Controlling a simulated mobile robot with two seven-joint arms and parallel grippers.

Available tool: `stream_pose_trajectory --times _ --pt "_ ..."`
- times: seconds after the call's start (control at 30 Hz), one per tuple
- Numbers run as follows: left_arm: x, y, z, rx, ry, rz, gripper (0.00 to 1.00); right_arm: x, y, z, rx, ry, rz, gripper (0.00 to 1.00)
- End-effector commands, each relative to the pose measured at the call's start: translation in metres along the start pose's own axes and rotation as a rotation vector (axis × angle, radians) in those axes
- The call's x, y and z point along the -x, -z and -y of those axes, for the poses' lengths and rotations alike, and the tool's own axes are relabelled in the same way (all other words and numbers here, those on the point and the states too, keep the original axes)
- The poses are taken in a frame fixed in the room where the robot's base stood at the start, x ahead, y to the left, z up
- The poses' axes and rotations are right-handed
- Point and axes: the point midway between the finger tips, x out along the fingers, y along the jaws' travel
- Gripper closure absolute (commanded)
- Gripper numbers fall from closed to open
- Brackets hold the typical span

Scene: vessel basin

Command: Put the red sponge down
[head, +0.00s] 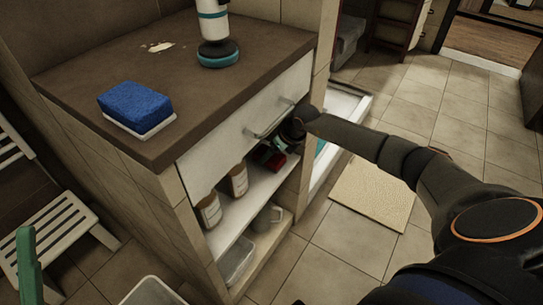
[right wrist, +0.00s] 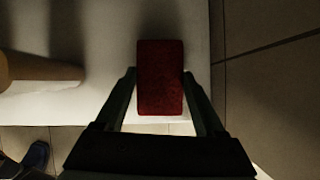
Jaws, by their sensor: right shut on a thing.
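The red sponge (head: 277,162) is in the open upper shelf space of the cabinet, below the drawer. My right gripper (head: 270,152) reaches in from the right and is shut on it. In the right wrist view the red sponge (right wrist: 160,78) sits between the two fingers of my right gripper (right wrist: 160,85), over the white shelf (right wrist: 110,75). Whether its underside touches the shelf, I cannot tell. My left gripper is not in view.
Two brown jars (head: 238,180) (head: 209,210) stand on the shelf left of the sponge. The drawer handle (head: 268,122) juts out just above my gripper. A blue sponge (head: 135,102) and a bottle (head: 214,30) stand on the countertop. A mug (head: 267,218) is on the lower shelf.

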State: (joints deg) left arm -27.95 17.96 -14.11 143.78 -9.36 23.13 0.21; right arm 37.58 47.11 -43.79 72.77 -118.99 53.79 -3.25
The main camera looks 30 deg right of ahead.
Motion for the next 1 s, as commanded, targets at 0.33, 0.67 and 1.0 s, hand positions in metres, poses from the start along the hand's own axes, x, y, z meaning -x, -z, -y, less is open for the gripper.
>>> stream_pose_trajectory --times 0.33,0.67,1.0 --pt "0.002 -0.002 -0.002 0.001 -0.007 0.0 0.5 -0.003 0.002 0.0 0.0 0.0 0.001 0.88" --pt "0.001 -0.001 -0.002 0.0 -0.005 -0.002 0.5 -0.003 0.002 0.0 0.0 -0.001 0.001 0.0" --pt "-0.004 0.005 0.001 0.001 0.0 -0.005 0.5 0.007 -0.001 0.0 0.001 0.0 0.001 0.0"
